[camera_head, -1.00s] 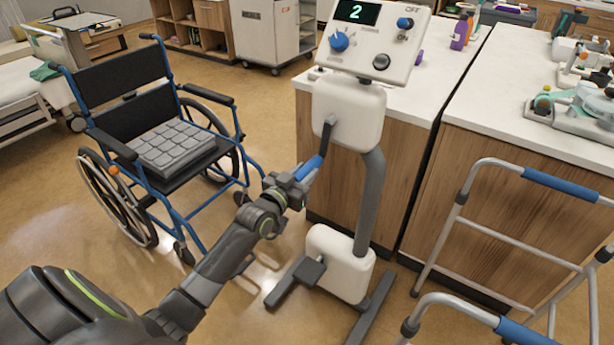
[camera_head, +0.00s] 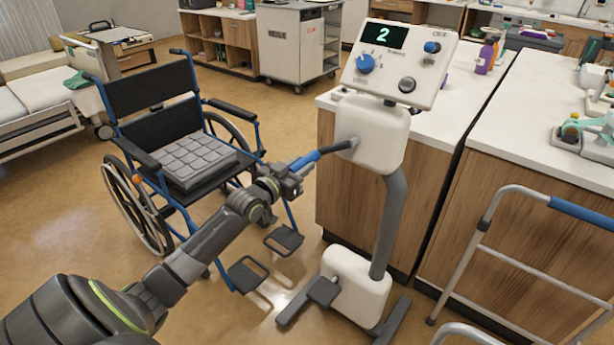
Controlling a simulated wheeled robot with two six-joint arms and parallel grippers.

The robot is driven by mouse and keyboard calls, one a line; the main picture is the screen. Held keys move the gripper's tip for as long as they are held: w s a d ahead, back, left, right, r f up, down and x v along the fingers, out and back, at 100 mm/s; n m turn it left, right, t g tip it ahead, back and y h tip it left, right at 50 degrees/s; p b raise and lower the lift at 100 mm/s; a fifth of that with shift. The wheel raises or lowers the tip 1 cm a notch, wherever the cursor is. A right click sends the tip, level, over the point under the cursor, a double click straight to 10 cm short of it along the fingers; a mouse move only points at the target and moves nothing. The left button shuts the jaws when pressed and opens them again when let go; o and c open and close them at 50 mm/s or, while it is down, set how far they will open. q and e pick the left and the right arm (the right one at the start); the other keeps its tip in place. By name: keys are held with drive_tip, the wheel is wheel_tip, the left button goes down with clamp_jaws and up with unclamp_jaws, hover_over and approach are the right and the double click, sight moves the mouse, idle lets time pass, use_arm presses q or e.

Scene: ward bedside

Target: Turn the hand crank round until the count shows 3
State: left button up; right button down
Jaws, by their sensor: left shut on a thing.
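The exercise machine stands on the floor right of centre, with a white housing (camera_head: 368,132) on a grey post. Its panel (camera_head: 425,72) carries a small display (camera_head: 384,36) that reads a green 2. The hand crank (camera_head: 335,148) is a dark arm pointing left from the housing, with a blue handle (camera_head: 305,160) at its end. My left gripper (camera_head: 293,178) is shut on the blue handle, at the left of the housing; its fingers partly hide the handle's end. My right gripper is not in view.
A blue-framed wheelchair (camera_head: 180,130) with a grey cushion stands close behind my left arm. A walker (camera_head: 490,215) stands at the right. Wooden counters with white tops (camera_head: 560,100) are behind the machine. Floor is open at the lower left.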

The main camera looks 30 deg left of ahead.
use_arm(q)
drive_tip(key=shift+a+r, duration=0.15)
drive_tip(key=shift+r, duration=0.4)
drive_tip(key=r+p, duration=0.1)
drive_tip(key=r, duration=0.1)
drive_tip(key=a+r+p, duration=0.1)
drive_tip(key=r+p, duration=0.1)
drive_tip(key=shift+w+a+r, duration=0.1)
drive_tip(key=shift+a+r, duration=0.1)
drive_tip(key=shift+r, duration=0.15)
